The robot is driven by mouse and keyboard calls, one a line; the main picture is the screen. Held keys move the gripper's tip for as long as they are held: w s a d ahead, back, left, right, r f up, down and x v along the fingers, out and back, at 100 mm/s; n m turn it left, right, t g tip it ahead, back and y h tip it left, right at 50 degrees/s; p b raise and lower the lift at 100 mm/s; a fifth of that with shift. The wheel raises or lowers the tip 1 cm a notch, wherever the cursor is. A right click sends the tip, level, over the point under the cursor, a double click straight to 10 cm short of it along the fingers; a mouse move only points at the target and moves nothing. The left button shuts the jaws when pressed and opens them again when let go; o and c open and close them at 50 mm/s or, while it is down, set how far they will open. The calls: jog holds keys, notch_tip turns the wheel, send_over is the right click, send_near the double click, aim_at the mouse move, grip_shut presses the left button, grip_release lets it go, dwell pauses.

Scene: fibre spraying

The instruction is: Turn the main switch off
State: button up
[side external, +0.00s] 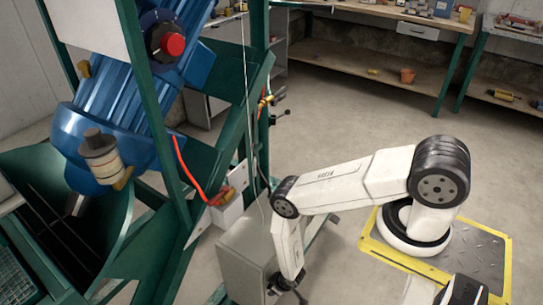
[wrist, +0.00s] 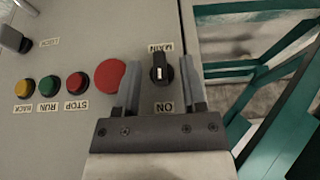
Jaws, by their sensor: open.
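The main switch (wrist: 161,72) is a black rotary knob on a grey control panel in the wrist view. Its white mark lies along the picture's vertical, towards the ON label (wrist: 164,107); the MAIN label (wrist: 160,47) is on the other side. My gripper (wrist: 160,66) is open, with one finger on each side of the knob. Gaps show between knob and fingers; whether they touch it in depth I cannot tell. In the side external view my gripper (side external: 287,284) is at the grey control box (side external: 247,252); the knob cannot be made out there.
A large red button (wrist: 109,76) sits close beside the left finger. Red STOP (wrist: 77,82), green RUN (wrist: 48,86) and yellow BACK (wrist: 24,88) buttons are further left. A black LOCK knob (wrist: 14,40) is at the upper left. A green frame (wrist: 270,125) stands right of the panel.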

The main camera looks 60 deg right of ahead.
grip_shut()
jog(key=shift+a+h, duration=0.15)
jog(key=shift+h, duration=0.55)
dwell(0.3)
jog(key=shift+a+f+n+h, duration=0.15)
jog(key=shift+n+h, duration=0.35)
jog(key=shift+h, duration=1.1)
jog(key=shift+w+h, duration=0.1)
jog(key=shift+h, duration=0.5)
grip_release()
